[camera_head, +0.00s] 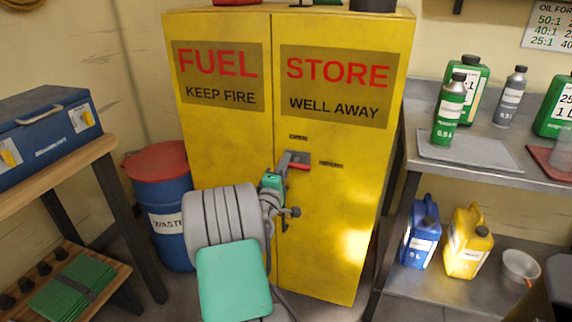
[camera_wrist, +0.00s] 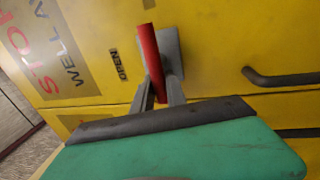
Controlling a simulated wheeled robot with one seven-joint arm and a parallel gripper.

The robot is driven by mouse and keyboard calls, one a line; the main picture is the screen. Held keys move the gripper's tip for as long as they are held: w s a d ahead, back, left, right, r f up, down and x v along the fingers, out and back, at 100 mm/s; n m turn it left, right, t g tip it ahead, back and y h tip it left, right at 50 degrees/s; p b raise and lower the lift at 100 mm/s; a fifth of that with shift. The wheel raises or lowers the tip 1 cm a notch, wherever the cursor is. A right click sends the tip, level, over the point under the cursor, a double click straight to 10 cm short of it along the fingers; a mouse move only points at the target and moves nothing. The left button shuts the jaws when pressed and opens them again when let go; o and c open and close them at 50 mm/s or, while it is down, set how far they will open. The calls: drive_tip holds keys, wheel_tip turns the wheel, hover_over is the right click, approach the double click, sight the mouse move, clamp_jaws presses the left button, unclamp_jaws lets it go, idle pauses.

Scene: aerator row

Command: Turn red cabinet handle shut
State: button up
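The red handle (camera_head: 299,167) is on the front of the yellow cabinet (camera_head: 345,200), near the seam between its two doors. In the head view it lies roughly level, at a grey mount. My gripper (camera_head: 283,178) is at the handle, partly hidden by my own arm. In the wrist view the red handle (camera_wrist: 149,55) stands out from its grey plate (camera_wrist: 173,52). My gripper's two fingers (camera_wrist: 159,88) lie close on either side of the handle's near end and seem to touch it. An OPEN label (camera_wrist: 119,65) is beside the handle.
Dark door pulls (camera_wrist: 285,78) are close to the handle. A blue waste drum (camera_head: 165,205) with a red lid stands left of the cabinet. A bench with a blue toolbox (camera_head: 45,125) is farther left. A metal shelf (camera_head: 490,165) with bottles and jugs stands on the right.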

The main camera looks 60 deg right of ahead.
drive_tip(key=o, duration=0.5)
drive_tip(key=shift+c, duration=0.2)
drive_tip(key=v, duration=0.8)
drive_tip(key=shift+b, duration=0.45)
